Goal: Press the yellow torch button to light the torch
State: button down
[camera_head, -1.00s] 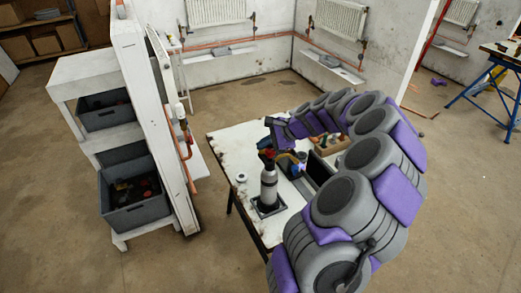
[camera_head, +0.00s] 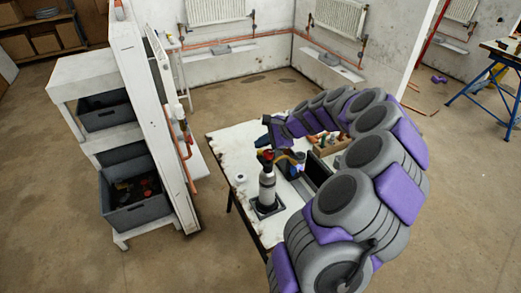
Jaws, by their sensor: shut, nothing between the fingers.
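The torch (camera_head: 267,187) is a grey-white cylinder standing upright in a dark square base on the table. Its head carries a red part (camera_head: 266,155) at the top and a small yellow part (camera_head: 281,156), probably the button, on the right. My gripper (camera_head: 264,142) is shut and empty, just above the torch head. I cannot tell whether it touches the head. A small blue patch (camera_head: 297,168) shows right of the head; I cannot tell whether it is a flame.
The worn white table (camera_head: 225,150) also bears a small white roll (camera_head: 241,178), a dark open box (camera_head: 317,172) and a tray of small items (camera_head: 328,147). A white panel (camera_head: 160,125) with copper pipes and a shelf with grey bins (camera_head: 135,215) stand left. Floor is clear in front.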

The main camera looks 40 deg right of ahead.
aim_at(261, 153)
notch_tip(261, 153, up, 5)
jog(key=p, duration=0.4)
jog(key=shift+r, duration=0.1)
jog(key=shift+a, duration=0.15)
dwell(0.7)
jog(key=s+a+r+n+g, duration=0.2)
jog(key=s+a+n, duration=0.15)
jog(key=a, duration=0.55)
jog(key=s+a+r+n+g, duration=0.2)
jog(key=a+n, duration=0.3)
jog(key=a, duration=0.4)
jog(key=s+a+r+n+g, duration=0.2)
jog(key=s+a+n, duration=0.15)
jog(key=a, duration=0.55)
jog(key=s+a+f+n+g+h, duration=0.1)
jog(key=s+n, duration=0.3)
jog(key=s, duration=0.7)
jog(key=s+a+f+n+g+h, duration=0.2)
jog(key=s+n, duration=0.3)
jog(key=s, duration=0.7)
jog(key=shift+s+a+f+g+h, duration=0.3)
jog(key=shift+g+h, duration=0.2)
jog(key=shift+h, duration=0.2)
jog(key=shift+w, duration=0.15)
